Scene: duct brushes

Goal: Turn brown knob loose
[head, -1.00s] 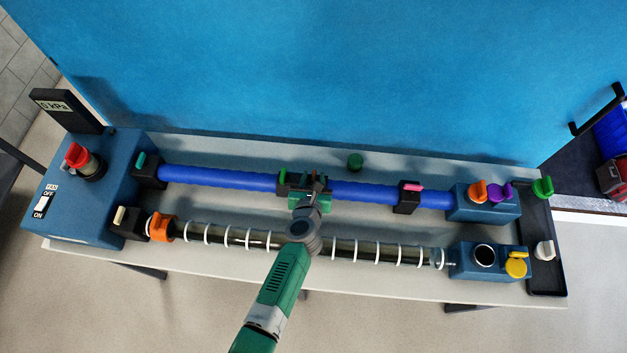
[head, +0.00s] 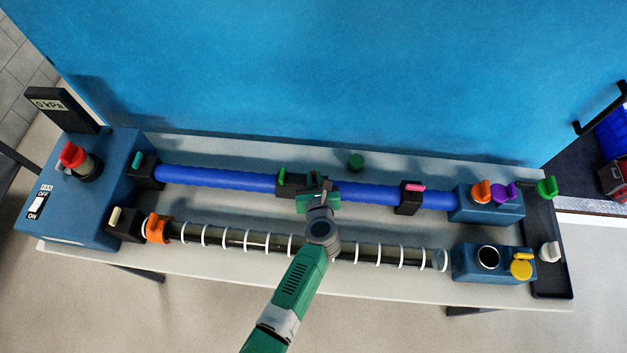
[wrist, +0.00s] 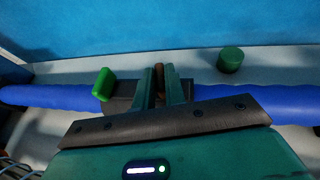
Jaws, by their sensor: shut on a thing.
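The brown knob (wrist: 159,76) shows as a narrow strip between my gripper's fingers in the wrist view. It stands on a black clamp block (wrist: 122,101) around the blue duct. My gripper (wrist: 160,82) is shut on the knob; the green fingers hide its sides and lower part. In the head view my gripper (head: 318,189) is over the middle of the blue duct (head: 220,178), and the knob is mostly covered. A green knob (wrist: 104,84) stands on the same block, just left of the fingers.
A green cylinder (head: 356,162) stands behind the duct. A pink-tabbed clamp (head: 410,198) is to the right. The ringed clear duct (head: 385,251) runs in front, under my arm. A blue fan box (head: 85,200) is at the left. A dark tray (head: 551,285) is at the right.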

